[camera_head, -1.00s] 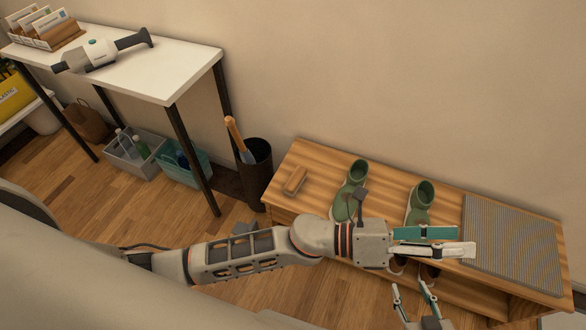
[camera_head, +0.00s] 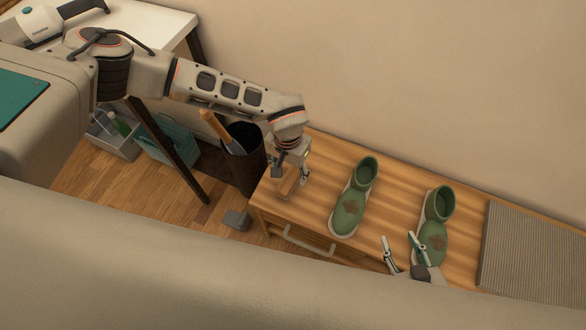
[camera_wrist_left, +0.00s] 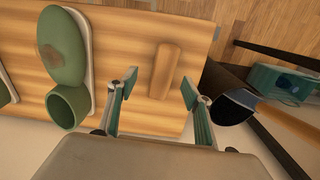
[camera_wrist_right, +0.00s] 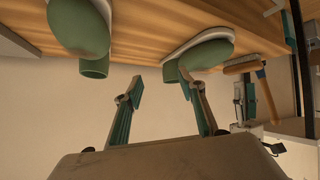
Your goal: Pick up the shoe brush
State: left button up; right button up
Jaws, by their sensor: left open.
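The shoe brush (camera_head: 288,186), a small wooden block, lies on the left end of the wooden bench (camera_head: 320,165). In the left wrist view the brush (camera_wrist_left: 165,70) lies lengthwise between the two fingers. My left gripper (camera_head: 291,174) is above the brush and open, with a finger to each side (camera_wrist_left: 160,83). Its height above the bench is hard to tell, and it partly covers the brush in the head view. My right gripper (camera_head: 399,240) is open and empty at the bench's front, between the two green shoes; its fingers also show in the right wrist view (camera_wrist_right: 162,82).
Two green shoes, one (camera_head: 348,210) nearer the brush and one (camera_head: 433,240) farther right, stand on the bench. A grey striped mat (camera_head: 530,250) covers its right end. A black bin (camera_head: 244,170) with a wooden-handled tool (camera_head: 216,130) stands just left of the bench.

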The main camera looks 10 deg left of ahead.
aim_at(290, 178)
pick_arm(q)
jog(key=shift+w+a+f+b, duration=0.15)
jog(key=shift+a+f, duration=0.05)
jog(key=shift+f, duration=0.4)
jog(key=shift+w+a+f+b, duration=0.1)
jog(key=shift+a+f+b, duration=0.05)
jog(key=shift+f, duration=0.4)
jog(key=shift+w+f, duration=0.1)
jog(key=shift+f, duration=0.4)
jog(key=f, duration=0.2)
jog(key=f+b, duration=0.1)
jog(key=shift+w+d+f, duration=0.15)
jog(key=shift+d+f, duration=0.05)
jog(key=shift+f, duration=0.15)
jog(key=shift+w+f+b, duration=0.15)
jog(key=shift+f+b, duration=0.15)
jog(key=shift+f, duration=0.15)
jog(key=shift+r, duration=0.1)
jog(key=c, duration=1.2)
jog(key=shift+c, duration=0.2)
pick_arm(e)
jog(key=shift+s+a+f, duration=0.1)
jog(key=shift+a+f, duration=0.2)
jog(key=shift+a, duration=0.1)
